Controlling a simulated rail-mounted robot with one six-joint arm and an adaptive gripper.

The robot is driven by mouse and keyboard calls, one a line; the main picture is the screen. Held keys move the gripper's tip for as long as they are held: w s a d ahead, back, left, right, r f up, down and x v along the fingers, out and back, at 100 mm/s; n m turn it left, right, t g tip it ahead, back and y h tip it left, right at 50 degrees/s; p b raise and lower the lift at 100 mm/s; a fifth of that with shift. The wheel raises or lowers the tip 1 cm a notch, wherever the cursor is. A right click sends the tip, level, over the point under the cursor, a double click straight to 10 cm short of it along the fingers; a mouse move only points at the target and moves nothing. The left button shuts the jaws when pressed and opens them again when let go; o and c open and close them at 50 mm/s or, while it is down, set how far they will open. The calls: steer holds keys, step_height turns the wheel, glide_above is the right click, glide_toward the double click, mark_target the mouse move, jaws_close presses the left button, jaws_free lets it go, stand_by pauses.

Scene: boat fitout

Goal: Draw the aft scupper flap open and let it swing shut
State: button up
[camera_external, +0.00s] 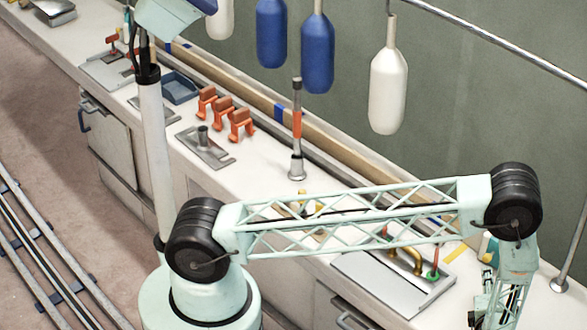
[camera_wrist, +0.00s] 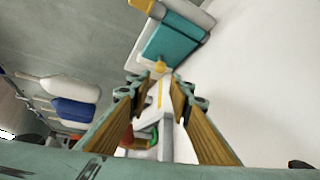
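A teal flap (camera_wrist: 172,42) on a pale frame lies beyond my fingertips in the wrist view, with a small yellow knob (camera_wrist: 158,66) at its near edge. I take it for the scupper flap; whether it is the aft one I cannot tell. It looks shut, lying flat in its frame. My gripper (camera_wrist: 160,88) is open, its brown-padded fingers apart, with the knob just ahead of the gap and apparently untouched. In the external view my gripper (camera_external: 497,305) is at the lower right, partly cut off, and my arm largely hides the flap area.
A grey plate with brass pipes and red and green valve parts (camera_external: 432,274) lies left of my gripper. White and blue fenders (camera_external: 388,90) hang along the wall. A rail (camera_external: 480,35) runs above. Orange clips (camera_external: 222,112) and an upright orange-banded post (camera_external: 297,130) stand farther along the counter.

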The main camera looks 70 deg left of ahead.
mark_target(486, 260)
steer(key=shift+b+x, duration=0.35)
steer(key=shift+x, duration=6.45)
steer(key=shift+c, duration=0.2)
jaws_close()
